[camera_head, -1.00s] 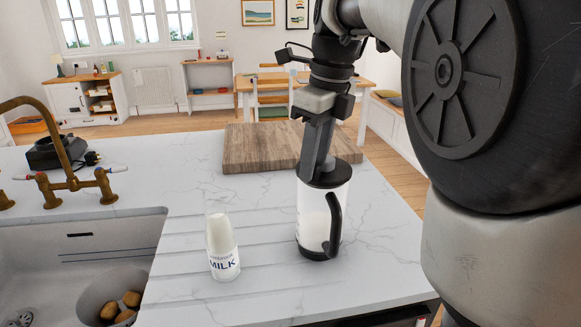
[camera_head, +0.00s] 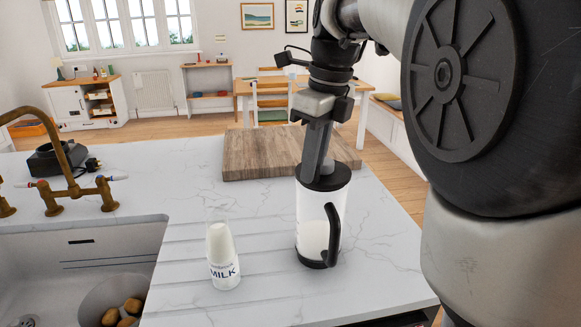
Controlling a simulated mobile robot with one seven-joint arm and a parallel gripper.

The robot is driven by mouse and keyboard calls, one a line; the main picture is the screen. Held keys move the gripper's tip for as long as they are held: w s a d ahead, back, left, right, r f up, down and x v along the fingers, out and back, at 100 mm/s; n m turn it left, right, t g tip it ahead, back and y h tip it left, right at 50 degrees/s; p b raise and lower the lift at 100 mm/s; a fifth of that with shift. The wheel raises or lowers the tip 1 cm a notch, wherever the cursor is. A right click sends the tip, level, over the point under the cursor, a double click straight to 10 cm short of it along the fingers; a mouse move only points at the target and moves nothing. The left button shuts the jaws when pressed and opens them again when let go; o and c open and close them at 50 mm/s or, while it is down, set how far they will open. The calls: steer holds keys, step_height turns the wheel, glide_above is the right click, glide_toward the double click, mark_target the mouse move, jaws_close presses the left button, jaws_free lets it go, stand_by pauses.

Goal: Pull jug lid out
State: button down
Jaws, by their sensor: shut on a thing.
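My gripper (camera_head: 318,172) comes down from above and is shut on the lid. The fingertips are partly hidden at the lid, and I cannot tell exactly how high the lid sits in the rim.
A milk bottle (camera_head: 223,262) stands left of the jug. A wooden board (camera_head: 255,155) lies behind it. A sink (camera_head: 75,245) with a brass tap (camera_head: 70,165) is at the left. The counter's right edge is close to the jug.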

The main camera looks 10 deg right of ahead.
steer(key=shift+r+p, duration=1.3)
steer(key=shift+r, duration=0.15)
steer(key=shift+s+f, duration=0.1)
